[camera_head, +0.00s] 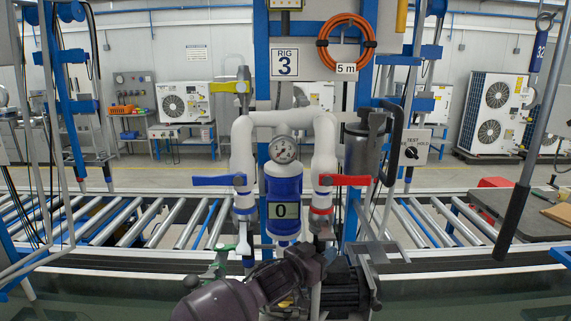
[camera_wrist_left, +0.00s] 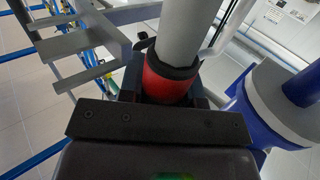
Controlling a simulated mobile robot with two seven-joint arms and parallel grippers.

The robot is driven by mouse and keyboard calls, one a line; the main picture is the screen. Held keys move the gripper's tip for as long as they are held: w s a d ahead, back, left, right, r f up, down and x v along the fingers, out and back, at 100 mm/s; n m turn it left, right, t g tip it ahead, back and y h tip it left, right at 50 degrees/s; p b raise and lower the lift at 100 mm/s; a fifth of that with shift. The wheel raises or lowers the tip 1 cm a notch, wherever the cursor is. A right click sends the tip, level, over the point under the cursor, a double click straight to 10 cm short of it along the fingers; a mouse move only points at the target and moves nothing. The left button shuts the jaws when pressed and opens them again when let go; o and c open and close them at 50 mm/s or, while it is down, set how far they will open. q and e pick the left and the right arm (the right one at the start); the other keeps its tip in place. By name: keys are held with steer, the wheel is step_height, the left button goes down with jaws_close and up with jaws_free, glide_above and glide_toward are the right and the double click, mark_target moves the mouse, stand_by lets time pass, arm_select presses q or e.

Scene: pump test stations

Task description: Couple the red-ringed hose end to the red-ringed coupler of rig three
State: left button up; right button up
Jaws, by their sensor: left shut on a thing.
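My left gripper (camera_head: 318,256) reaches in from the bottom, in front of rig three. It is shut on the red-ringed hose end, whose red ring (camera_wrist_left: 170,82) and grey hose (camera_wrist_left: 185,35) show in the wrist view. In the head view the arm and gripper mostly hide this end. Rig three's right pipe carries a red valve handle (camera_head: 345,180) and, lower, a red ring (camera_head: 320,211). The gripper is just below that pipe. I cannot tell whether hose end and coupler touch. My right gripper is not in view.
The rig has a gauge (camera_head: 284,149), a blue filter housing (camera_head: 284,186) and a blue valve handle (camera_head: 219,180). A slotted grey bracket (camera_wrist_left: 85,45) stands close beside the gripper. A dark motor (camera_head: 345,290) sits below. Roller conveyors (camera_head: 130,225) run on both sides.

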arm_select(q)
steer(key=shift+r, duration=0.75)
stand_by(1.4)
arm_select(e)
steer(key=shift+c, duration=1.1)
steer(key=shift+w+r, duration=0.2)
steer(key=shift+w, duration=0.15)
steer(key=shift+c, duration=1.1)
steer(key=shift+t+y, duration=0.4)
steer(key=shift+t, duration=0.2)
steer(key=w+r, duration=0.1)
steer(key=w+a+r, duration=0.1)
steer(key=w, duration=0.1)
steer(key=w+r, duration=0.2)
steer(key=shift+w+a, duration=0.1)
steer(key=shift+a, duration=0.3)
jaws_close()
arm_select(q)
steer(key=shift+r, duration=0.1)
arm_select(e)
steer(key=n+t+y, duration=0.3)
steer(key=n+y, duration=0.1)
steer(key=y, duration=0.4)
glide_toward(329, 237)
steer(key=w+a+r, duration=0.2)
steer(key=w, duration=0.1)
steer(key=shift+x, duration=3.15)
